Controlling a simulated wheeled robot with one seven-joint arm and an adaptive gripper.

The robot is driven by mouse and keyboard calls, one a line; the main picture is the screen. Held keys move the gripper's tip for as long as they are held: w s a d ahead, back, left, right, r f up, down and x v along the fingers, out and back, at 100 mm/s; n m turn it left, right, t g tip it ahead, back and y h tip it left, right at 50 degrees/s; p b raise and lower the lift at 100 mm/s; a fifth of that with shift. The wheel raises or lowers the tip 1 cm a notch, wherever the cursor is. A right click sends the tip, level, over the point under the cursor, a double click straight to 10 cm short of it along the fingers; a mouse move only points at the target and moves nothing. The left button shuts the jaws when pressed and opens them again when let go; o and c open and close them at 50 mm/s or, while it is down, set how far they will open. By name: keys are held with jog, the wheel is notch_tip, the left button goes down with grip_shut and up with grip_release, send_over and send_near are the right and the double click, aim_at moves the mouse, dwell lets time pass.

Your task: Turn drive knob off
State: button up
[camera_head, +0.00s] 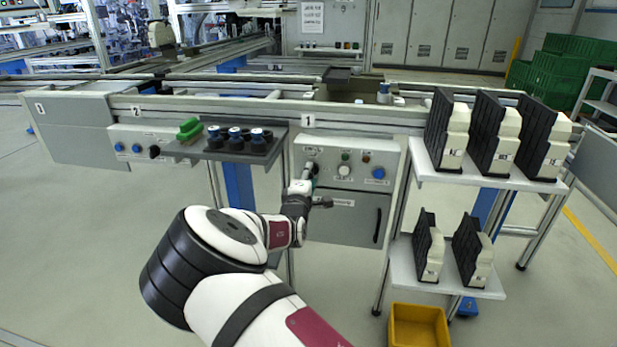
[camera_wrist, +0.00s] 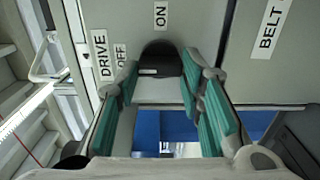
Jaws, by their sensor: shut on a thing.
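A DRIVE label (camera_wrist: 102,55) and an OFF label (camera_wrist: 120,55) lie left of the knob in the wrist view. An ON label (camera_wrist: 160,14) lies above it. In the head view my gripper (camera_head: 311,172) is at the left side of the control panel (camera_head: 322,150), and the arm hides the knob there.
The panel also carries a white knob (camera_head: 344,172) and a blue knob (camera_head: 378,173). A BELT label (camera_wrist: 269,27) is at the right. A dark tray (camera_head: 220,149) with blue-topped parts juts out left of the panel. A rack shelf (camera_head: 470,181) stands at right.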

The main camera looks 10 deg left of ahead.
jog(key=o, duration=1.2)
jog(key=shift+c, duration=0.2)
jog(key=s, duration=1.2)
jog(key=shift+a, duration=0.2)
